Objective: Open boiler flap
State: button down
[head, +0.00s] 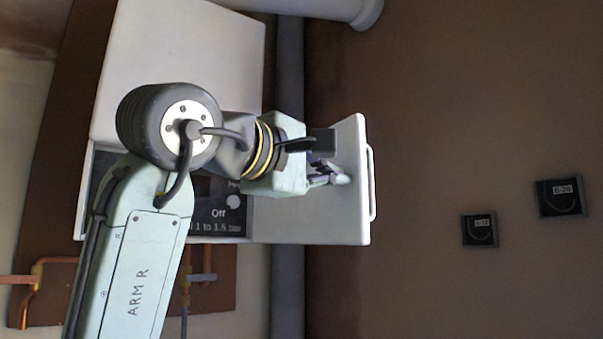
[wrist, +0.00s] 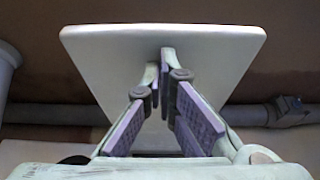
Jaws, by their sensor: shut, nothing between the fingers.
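The white boiler (head: 180,55) is at the left of the head view. Its flap (head: 300,222) stands open, sticking out to the right of the dark control panel (head: 215,226), which is exposed and partly covered by my arm. A handle (head: 372,183) runs along the flap's outer edge. The flap also fills the upper middle of the wrist view (wrist: 110,50). My gripper (head: 340,178) is shut and empty, its fingertips in front of the flap's inner face. In the wrist view the fingertips (wrist: 159,70) overlap the flap; contact is unclear.
A grey vertical pipe (head: 288,80) runs behind the flap, and a pale pipe (head: 335,8) crosses the top. Copper piping (head: 37,272) is at lower left. Two dark wall plates (head: 479,230) (head: 560,197) are at right. The space right of the flap looks clear.

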jog(key=w+d, duration=0.4)
jog(key=d, duration=0.2)
jog(key=shift+d, duration=0.2)
jog(key=shift+w, duration=0.1)
jog(key=shift+a, duration=0.1)
